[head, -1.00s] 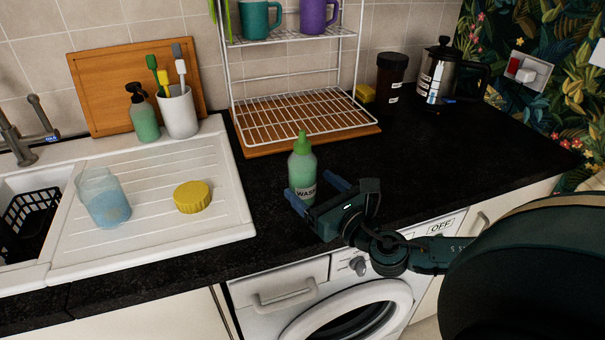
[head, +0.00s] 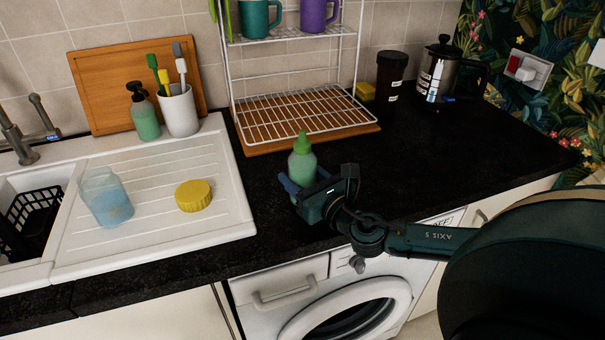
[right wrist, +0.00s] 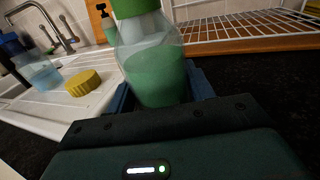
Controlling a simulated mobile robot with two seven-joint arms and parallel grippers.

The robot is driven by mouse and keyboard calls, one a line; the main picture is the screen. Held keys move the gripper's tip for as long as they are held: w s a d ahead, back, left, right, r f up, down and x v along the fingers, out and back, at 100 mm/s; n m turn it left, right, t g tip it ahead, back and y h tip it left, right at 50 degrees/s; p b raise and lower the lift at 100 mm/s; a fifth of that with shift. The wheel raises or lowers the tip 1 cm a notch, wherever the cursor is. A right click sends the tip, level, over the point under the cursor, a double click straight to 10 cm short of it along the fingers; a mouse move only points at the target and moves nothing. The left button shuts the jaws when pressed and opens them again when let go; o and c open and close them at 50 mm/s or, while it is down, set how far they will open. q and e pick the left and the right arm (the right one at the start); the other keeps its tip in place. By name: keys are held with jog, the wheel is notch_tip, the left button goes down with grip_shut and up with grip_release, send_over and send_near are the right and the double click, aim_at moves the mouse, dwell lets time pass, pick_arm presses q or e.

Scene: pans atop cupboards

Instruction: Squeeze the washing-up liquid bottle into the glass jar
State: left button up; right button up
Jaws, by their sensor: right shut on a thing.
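The washing-up liquid bottle (head: 302,162) is clear with green liquid and a green cap, and stands upright near the counter's front edge. My right gripper (head: 304,190) is shut on its lower body, coming from the front right. In the right wrist view the bottle (right wrist: 152,65) sits between the blue fingers (right wrist: 160,92). The glass jar (head: 106,198), part filled with something blue, stands open on the white draining board to the left; it also shows in the right wrist view (right wrist: 42,72). A yellow lid (head: 194,195) lies right of the jar. My left gripper is out of view.
A wire rack (head: 300,113) stands behind the bottle. A soap dispenser (head: 144,115) and a white cup of brushes (head: 179,112) stand behind the draining board (head: 150,222). The sink basket (head: 30,215) is far left. Dark counter (head: 440,150) to the right is clear.

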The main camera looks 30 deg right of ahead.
aim_at(305, 137)
jog(key=c, duration=0.6)
jog(key=shift+o, duration=0.2)
notch_tip(305, 137, up, 10)
jog(key=shift+r+p, duration=0.1)
jog(key=shift+p, duration=0.95)
